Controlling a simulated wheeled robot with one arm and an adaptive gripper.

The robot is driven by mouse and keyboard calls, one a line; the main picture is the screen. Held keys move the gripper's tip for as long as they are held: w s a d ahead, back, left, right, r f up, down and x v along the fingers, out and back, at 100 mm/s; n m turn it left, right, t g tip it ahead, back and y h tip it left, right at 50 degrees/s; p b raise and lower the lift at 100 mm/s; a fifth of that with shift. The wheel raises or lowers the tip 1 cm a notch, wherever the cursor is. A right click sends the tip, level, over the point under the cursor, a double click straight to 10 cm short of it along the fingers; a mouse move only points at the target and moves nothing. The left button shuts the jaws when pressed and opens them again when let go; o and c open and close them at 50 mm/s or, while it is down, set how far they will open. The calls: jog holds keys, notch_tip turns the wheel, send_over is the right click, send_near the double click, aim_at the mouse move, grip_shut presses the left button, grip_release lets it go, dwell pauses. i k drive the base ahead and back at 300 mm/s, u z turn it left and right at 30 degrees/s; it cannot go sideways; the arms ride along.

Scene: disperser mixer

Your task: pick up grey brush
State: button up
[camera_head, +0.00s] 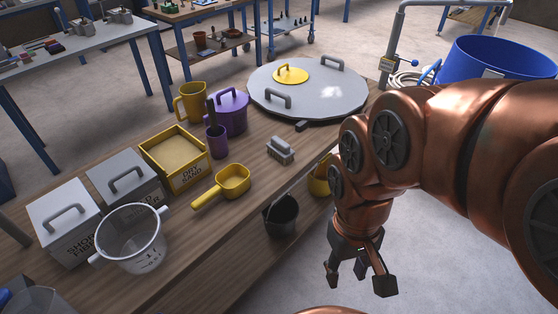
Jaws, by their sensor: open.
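A small grey brush (280,151) with a handle on top lies on the wooden workbench (255,200), near its front edge. It sits to the right of the yellow scoop and in front of the big round lid. My gripper (360,284) hangs at the lower right, pointing down over the floor beyond the bench edge. Its fingers are apart and hold nothing. In the picture it is below and to the right of the brush, clear of it.
Near the brush are a yellow scoop (224,184), a purple pot (228,112), a sand box (174,158) and a large round lid (308,88). Dark (281,216) and yellow (320,181) buckets are beside the bench's front edge.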

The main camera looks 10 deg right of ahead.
aim_at(281, 151)
jog(key=u, duration=0.15)
jog(key=i, duration=0.35)
jog(key=u, duration=1)
